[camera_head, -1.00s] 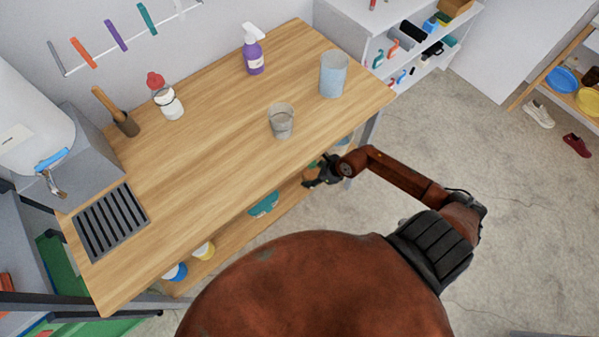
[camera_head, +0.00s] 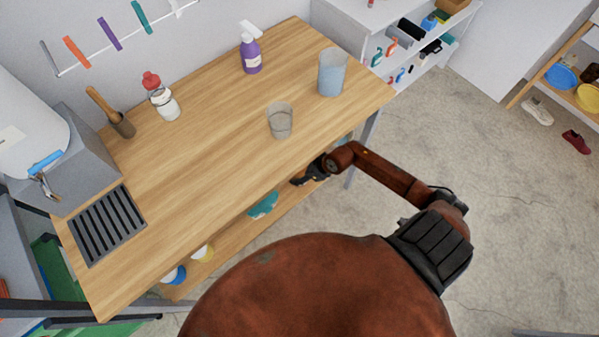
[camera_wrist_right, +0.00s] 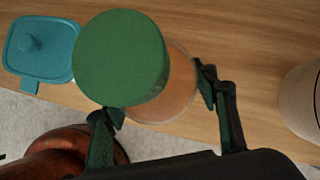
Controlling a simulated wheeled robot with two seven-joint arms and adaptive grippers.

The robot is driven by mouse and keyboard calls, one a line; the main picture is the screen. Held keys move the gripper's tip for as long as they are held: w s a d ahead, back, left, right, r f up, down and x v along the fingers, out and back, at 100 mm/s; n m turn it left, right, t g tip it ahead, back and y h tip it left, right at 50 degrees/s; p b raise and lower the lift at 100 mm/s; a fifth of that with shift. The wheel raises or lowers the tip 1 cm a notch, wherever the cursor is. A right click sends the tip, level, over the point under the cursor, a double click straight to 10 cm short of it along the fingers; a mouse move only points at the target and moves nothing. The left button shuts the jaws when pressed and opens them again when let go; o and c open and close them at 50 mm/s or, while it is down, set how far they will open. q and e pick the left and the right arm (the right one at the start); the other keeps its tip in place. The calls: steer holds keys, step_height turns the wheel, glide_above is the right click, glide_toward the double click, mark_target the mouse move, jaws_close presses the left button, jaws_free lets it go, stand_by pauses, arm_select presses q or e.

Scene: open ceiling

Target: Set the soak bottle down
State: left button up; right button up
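The soak bottle, a tan-orange body with a wide green cap (camera_wrist_right: 121,58), shows in the right wrist view, cap towards the camera. My right gripper (camera_wrist_right: 160,100) has one finger on each side of the body, and they appear closed on it. The bottle is over or on the wooden lower shelf (camera_wrist_right: 205,20); whether its base touches the wood I cannot tell. In the head view my right gripper (camera_head: 305,177) reaches under the bench's front edge, and the bottle is hidden there. My left gripper is not in view.
A teal lidded box (camera_wrist_right: 42,48) stands left of the bottle, and a pale round container (camera_wrist_right: 302,98) stands to the right. The bench top (camera_head: 190,190) above carries a glass (camera_head: 280,121), a blue tumbler (camera_head: 332,72) and a purple spray bottle (camera_head: 251,55).

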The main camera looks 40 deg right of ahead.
steer(key=o, duration=0.3)
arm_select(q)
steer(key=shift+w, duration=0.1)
arm_select(e)
steer(key=shift+r, duration=0.2)
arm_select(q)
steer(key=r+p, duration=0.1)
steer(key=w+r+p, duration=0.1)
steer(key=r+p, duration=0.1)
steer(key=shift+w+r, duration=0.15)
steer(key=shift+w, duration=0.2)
arm_select(e)
steer(key=v, duration=1.2)
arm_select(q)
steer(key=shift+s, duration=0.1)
arm_select(e)
steer(key=shift+f, duration=0.15)
